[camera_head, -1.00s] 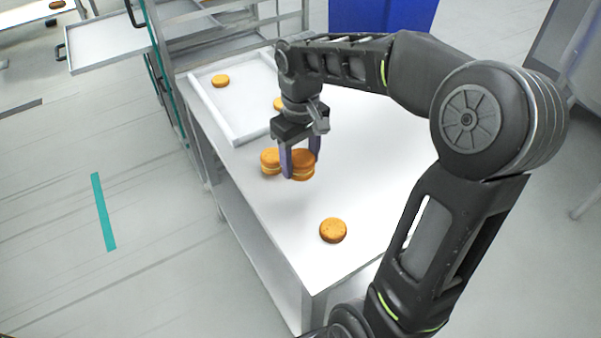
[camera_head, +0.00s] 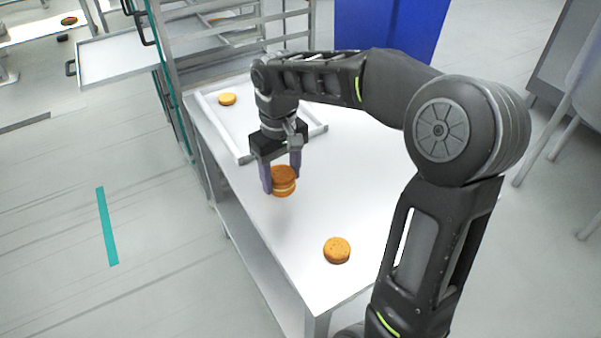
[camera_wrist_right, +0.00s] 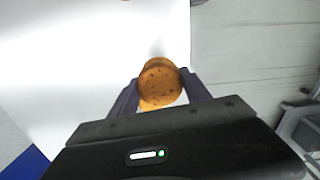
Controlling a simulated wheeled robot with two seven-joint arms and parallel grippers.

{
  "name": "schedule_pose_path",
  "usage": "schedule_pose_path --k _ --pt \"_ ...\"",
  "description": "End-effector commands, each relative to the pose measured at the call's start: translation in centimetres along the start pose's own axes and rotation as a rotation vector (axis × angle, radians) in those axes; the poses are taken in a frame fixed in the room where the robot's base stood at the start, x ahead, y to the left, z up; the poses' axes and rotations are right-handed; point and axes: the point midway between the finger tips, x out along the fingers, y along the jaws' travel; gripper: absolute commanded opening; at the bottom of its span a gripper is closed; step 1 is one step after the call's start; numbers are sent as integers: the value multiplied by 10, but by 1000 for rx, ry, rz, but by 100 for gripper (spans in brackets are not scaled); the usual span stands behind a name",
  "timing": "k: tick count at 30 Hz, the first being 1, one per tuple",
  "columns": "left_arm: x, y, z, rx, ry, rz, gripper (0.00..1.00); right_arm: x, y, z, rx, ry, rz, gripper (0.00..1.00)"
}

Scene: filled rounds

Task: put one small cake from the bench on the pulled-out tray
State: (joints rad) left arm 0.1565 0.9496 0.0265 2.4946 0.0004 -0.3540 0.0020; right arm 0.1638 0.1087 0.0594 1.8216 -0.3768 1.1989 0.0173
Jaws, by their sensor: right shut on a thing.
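My right gripper (camera_head: 281,172) is shut on a round, golden-brown small cake (camera_head: 284,183) with a pale middle layer, over the bench (camera_head: 345,180). The wrist view shows this cake (camera_wrist_right: 160,80) between the fingertips; a rounded edge shows beneath it, and I cannot tell whether that is another cake. How far it is above the bench is unclear. Another cake (camera_head: 336,250) lies near the bench's front end. The pulled-out tray (camera_head: 112,60) juts left from the rack at the top left and looks bare. My left gripper is not in view.
A white-rimmed tray (camera_head: 240,147) lies on the bench's far end with a cake (camera_head: 227,99) on it. The metal rack (camera_head: 165,70) stands beyond. A blue panel (camera_head: 385,25) is behind. The floor left of the bench is clear.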

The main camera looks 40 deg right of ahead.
Motion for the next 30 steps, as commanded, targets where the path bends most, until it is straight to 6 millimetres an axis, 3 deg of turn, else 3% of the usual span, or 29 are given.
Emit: schedule_pose_path --k 6,12,23,30 --pt "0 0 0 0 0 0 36 13 -73 -54 -2 -2 0 38" --pt "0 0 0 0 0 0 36 20 -111 -74 11 -1 4 38" --pt "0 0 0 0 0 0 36 20 -113 -76 15 0 5 38" --pt "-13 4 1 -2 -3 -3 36 11 -113 -76 14 0 4 38"
